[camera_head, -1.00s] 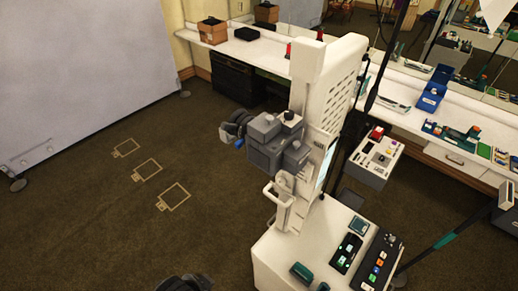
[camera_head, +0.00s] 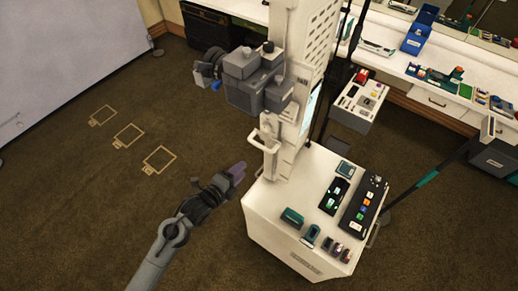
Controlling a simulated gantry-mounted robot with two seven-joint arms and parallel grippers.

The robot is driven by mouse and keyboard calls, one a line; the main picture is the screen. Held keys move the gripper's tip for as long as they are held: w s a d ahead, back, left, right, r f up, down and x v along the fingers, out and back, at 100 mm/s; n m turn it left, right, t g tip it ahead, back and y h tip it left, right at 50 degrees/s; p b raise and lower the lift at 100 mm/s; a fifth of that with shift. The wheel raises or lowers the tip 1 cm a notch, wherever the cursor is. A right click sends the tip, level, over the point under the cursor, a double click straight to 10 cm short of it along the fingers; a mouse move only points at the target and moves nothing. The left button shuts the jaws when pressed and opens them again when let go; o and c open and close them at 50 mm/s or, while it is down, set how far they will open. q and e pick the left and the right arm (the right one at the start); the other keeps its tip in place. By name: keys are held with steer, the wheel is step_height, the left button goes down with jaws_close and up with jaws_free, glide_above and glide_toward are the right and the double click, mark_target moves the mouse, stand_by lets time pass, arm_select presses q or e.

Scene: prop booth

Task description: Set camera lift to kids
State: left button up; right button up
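The camera lift is a tall white column (camera_head: 289,38) with a slotted side, standing on a white cart. A dark grey camera (camera_head: 254,80) is mounted on its left side, with its lens pointing left. A white bar handle (camera_head: 262,144) sticks out below the camera, apart from it. Any height marks for kids are too small to read or hidden. My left gripper (camera_head: 237,172) has purplish fingertips and is below and left of the handle, near the cart's left edge. It appears to touch nothing, and its finger gap cannot be made out. My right gripper is out of view.
The cart top (camera_head: 300,194) carries a panel with coloured buttons (camera_head: 363,208), a black device (camera_head: 336,195) and small teal items (camera_head: 292,217). A long counter with blue bins stands behind. A dark pole slants at right. The brown floor (camera_head: 80,210) at left is clear, with three tan outlines.

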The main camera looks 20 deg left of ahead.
mark_target(259, 144)
arm_select(q)
steer(key=shift+t, duration=0.3)
steer(key=w, duration=0.3)
steer(key=w+d+p, duration=0.1)
steer(key=w, duration=0.7)
steer(key=shift+d+r+p, duration=0.3)
steer(key=shift+d, duration=0.1)
steer(key=shift+x, duration=0.85)
jaws_close()
